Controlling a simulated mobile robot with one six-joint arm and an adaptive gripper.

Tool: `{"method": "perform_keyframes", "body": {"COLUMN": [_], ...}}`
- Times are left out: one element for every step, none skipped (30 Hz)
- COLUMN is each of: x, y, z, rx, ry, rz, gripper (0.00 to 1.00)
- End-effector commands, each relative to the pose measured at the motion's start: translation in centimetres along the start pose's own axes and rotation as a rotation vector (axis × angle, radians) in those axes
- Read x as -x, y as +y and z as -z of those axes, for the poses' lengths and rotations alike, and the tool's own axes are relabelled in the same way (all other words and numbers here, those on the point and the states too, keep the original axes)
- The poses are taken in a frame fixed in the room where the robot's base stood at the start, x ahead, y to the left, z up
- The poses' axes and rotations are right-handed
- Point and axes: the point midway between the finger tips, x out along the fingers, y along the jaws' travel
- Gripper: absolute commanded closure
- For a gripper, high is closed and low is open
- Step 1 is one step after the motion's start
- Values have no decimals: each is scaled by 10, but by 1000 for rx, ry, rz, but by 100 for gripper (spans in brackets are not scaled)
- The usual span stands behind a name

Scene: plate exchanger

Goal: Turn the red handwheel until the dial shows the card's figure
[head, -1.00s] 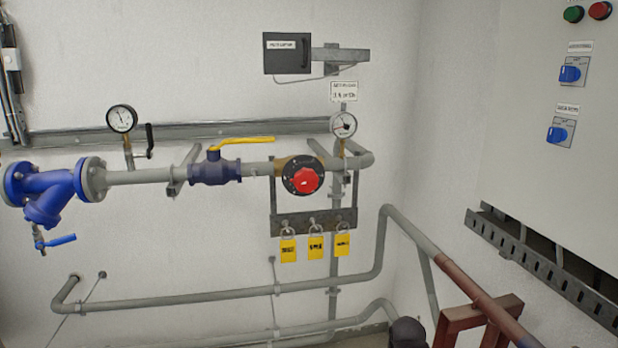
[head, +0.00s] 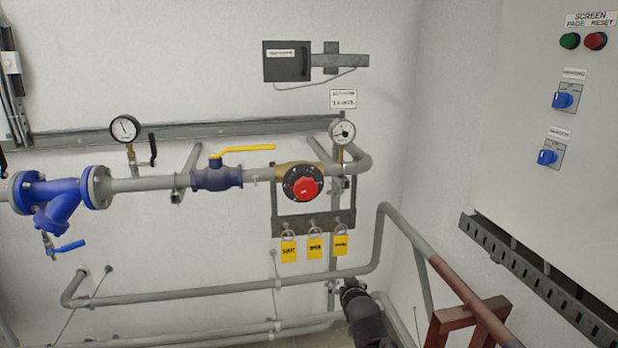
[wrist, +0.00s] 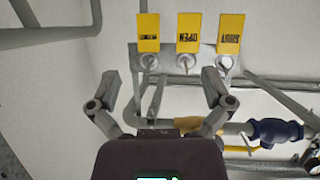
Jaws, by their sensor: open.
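The red handwheel (head: 305,188), on a black round body, sits on the pipe in the head view; I do not make it out in the wrist view. The dial (head: 342,131) is a small white gauge above and right of it; its reading is too small to tell. The card (head: 343,99) hangs above the dial, its figure too blurred to read surely. My gripper (head: 350,287) is low in the head view, below and right of the handwheel and apart from it. In the wrist view my gripper (wrist: 162,85) has its fingers spread, with nothing between them.
Yellow tags (head: 315,247) hang from a bracket below the handwheel; they also show in the wrist view (wrist: 189,32). A yellow lever (head: 243,149) and another gauge (head: 125,129) are to the left. A grey pipe (head: 215,291) runs below. A cabinet (head: 530,200) stands right.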

Motion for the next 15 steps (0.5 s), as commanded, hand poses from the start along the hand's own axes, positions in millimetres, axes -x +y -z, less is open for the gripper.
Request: {"method": "perform_keyframes", "body": {"x": [4, 6, 9, 12, 14, 19, 22, 26, 31, 36, 40, 46, 51, 55, 61], "y": [-7, -11, -16, -20, -24, -30, -34, -39, -47, -48, -48, -51, -54, -58, -62], "z": [21, 31, 45, 55, 65, 78, 88, 97, 107, 118, 127, 137, 144, 151, 159], "rx": [8, 10, 15, 17, 20, 24, 26, 29, 35, 33, 30, 30, 31, 31, 33], "ry": [64, 104, 159, 199, 240, 294, 334, 374, 412, 466, 504, 551, 585, 617, 656], "rz": [10, 15, 21, 27, 33, 42, 50, 59, 82, 77, 58, 59, 66, 73, 80], "gripper": [0, 0, 0, 0, 0, 0, 0, 0, 0, 0, 0, 0, 0, 0, 0]}}
